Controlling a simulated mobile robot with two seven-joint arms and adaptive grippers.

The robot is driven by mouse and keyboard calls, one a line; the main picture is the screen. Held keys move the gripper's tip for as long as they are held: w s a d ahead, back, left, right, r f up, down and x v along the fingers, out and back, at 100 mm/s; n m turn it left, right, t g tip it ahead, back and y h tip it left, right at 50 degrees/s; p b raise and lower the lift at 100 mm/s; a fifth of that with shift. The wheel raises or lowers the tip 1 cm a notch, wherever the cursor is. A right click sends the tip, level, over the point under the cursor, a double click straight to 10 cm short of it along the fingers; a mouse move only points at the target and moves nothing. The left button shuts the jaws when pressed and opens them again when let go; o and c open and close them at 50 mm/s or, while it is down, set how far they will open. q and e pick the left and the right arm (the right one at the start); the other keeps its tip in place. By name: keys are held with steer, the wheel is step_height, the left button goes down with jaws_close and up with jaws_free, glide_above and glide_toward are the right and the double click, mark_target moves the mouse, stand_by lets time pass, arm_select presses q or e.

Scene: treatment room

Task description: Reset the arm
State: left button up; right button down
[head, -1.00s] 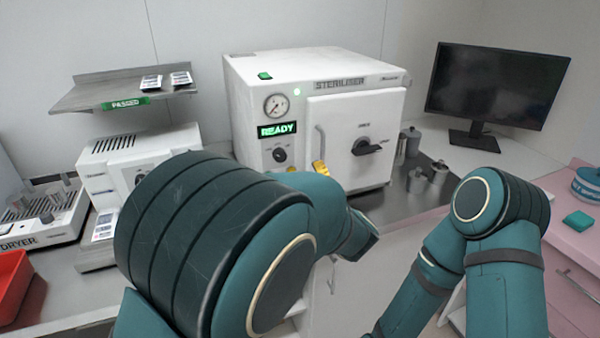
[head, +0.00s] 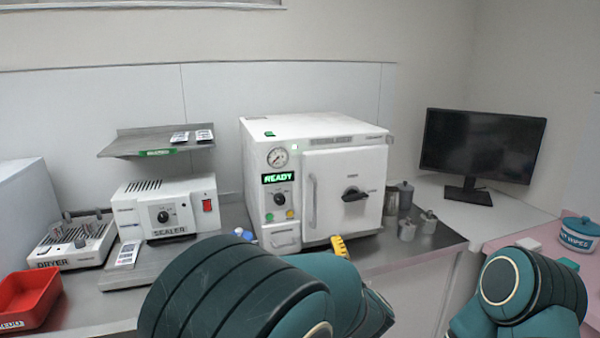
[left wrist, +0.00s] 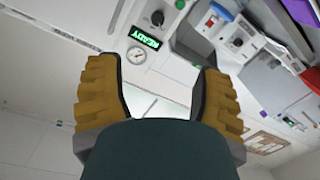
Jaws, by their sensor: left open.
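My left arm (head: 235,290) comes in low in the head view, a large teal and dark rounded link in front of the bench. Only a yellow fingertip of my left gripper (head: 339,246) shows beyond it, just below the steriliser's front. In the left wrist view, the left gripper (left wrist: 160,75) has its two yellow ribbed fingers wide apart with nothing between them. My right arm (head: 528,290) shows at the lower right as a teal link; its gripper is out of view. The steriliser (head: 345,135) has its door closed and reads READY.
A sealer (head: 170,205), a dryer (head: 75,242) and a red tray (head: 28,297) stand on the left of the bench. Metal canisters (head: 407,228) stand right of the steriliser. A monitor (head: 480,150) is at the back right, and a wipes tub (head: 578,236) is on the pink surface.

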arm_select(q)
steer(key=s+a+f+m+g+h, duration=0.15)
steer(key=a+f, duration=0.25)
steer(key=f, duration=0.5)
steer(key=s+a+f+m+g+h, duration=0.1)
steer(key=a+f+m+g+h, duration=0.2)
steer(key=f, duration=0.5)
steer(key=s+a+f+m+g+h, duration=0.1)
steer(key=s+a+f+g, duration=0.1)
steer(key=a+f, duration=0.5)
steer(key=s+f+g+h, duration=0.2)
steer(key=s+f+g, duration=0.2)
steer(key=s, duration=0.6)
steer(key=s+f+m+g+h, duration=0.1)
steer(key=s+f+g, duration=0.3)
steer(key=s+f, duration=0.4)
steer(key=s+h, duration=0.1)
steer(key=s, duration=0.2)
steer(key=shift+s+a+f, duration=0.25)
steer(key=shift+s+f, duration=0.05)
steer(key=shift+m, duration=0.25)
